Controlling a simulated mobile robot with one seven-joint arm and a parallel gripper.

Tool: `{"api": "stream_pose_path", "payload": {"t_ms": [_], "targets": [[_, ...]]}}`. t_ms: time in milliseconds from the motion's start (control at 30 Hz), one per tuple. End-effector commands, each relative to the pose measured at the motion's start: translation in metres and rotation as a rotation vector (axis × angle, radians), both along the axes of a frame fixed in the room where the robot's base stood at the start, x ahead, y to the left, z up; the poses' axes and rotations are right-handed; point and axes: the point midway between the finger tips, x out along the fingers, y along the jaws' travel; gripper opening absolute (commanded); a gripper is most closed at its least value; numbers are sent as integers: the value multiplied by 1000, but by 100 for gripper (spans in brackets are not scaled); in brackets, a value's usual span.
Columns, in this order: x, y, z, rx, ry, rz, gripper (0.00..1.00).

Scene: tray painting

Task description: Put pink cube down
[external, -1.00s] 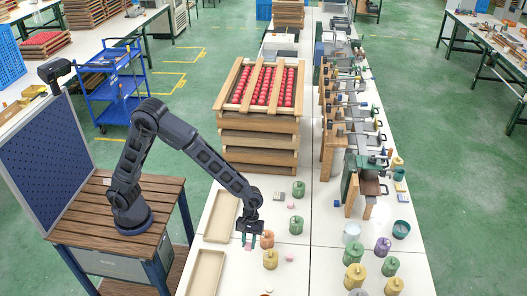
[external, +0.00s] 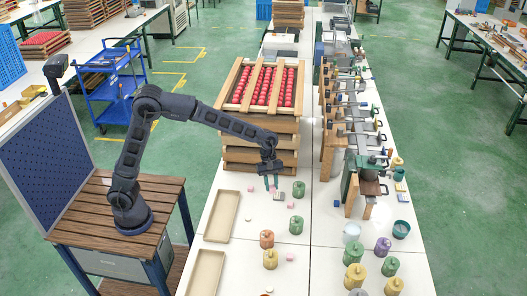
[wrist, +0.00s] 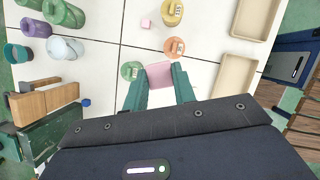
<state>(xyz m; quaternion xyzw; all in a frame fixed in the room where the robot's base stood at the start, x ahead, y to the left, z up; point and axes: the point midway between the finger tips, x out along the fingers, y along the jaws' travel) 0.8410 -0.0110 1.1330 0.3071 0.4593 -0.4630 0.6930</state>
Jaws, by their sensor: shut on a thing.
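The pink cube (wrist: 160,76) is held between the green fingers of my gripper (wrist: 158,92) in the wrist view. In the external view my gripper (external: 271,184) points down over the white table (external: 262,235), in front of the stacked wooden trays. The fingers are shut on the cube, which is small and partly hidden there. Whether it touches the table is hard to tell.
A green pot (external: 299,189) stands just right of my gripper, with another green pot (external: 296,224) nearer the front. An orange pot (external: 267,239) and yellow pot (external: 270,259) stand further forward. Shallow trays (external: 236,193) line the left edge. The stacked wooden trays (external: 258,143) rise behind.

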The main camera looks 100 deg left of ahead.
Motion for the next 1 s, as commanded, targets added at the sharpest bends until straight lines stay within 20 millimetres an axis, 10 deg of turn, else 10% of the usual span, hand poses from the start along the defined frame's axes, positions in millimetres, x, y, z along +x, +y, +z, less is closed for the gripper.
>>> {"api": "stream_pose_path", "payload": {"t_ms": [467, 1000], "targets": [[-23, 181, 110, 0, -1, 366, 5], [-122, 355, 236, 3, 2, 782, 5]]}}
